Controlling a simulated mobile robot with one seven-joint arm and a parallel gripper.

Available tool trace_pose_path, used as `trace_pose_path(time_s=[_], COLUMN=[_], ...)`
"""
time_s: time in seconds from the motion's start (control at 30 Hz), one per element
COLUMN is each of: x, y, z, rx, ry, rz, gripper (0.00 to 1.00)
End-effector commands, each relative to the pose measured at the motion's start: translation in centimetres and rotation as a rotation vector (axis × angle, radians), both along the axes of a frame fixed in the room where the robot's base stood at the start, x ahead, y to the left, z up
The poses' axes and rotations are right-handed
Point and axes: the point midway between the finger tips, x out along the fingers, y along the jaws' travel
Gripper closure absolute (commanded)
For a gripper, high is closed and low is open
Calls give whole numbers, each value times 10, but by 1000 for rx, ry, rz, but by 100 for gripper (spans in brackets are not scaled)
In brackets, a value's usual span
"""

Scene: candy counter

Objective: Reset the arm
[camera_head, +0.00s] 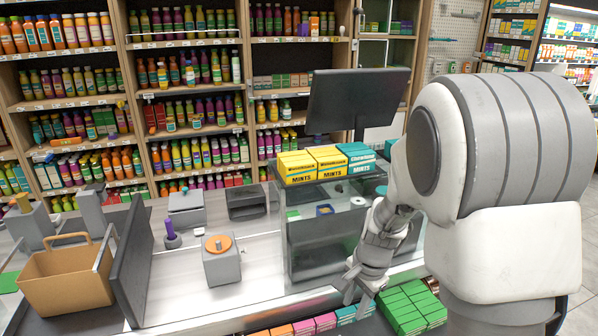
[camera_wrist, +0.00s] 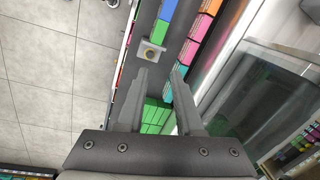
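My gripper (camera_head: 357,290) hangs low in front of the counter, at the lower middle of the head view, beside a block of green boxes (camera_head: 410,308). In the wrist view my gripper (camera_wrist: 161,72) has its two fingers apart, with nothing held between them. The green boxes also show behind and between the fingers in the wrist view (camera_wrist: 156,116). My arm is bent, and its large white and grey links fill the right of the head view.
A glass case (camera_head: 330,240) stands close to my gripper, with yellow and teal mints boxes (camera_head: 328,161) on top. A monitor (camera_head: 357,100) stands behind. A tan basket (camera_head: 68,280) and a grey block with an orange disc (camera_head: 221,262) are on the left. Bottle shelves line the back.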

Motion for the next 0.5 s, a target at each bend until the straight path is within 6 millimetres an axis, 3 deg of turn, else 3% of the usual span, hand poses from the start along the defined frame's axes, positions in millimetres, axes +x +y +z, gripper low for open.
trace_pose_path(time_s=[0.03,0.2,0.5], x=[-4,-25,-74], y=[1,3,2], z=[18,66,135], rx=[6,4,-56], ry=[-28,-99,-228], rz=[41,191,453], gripper=[65,65,65])
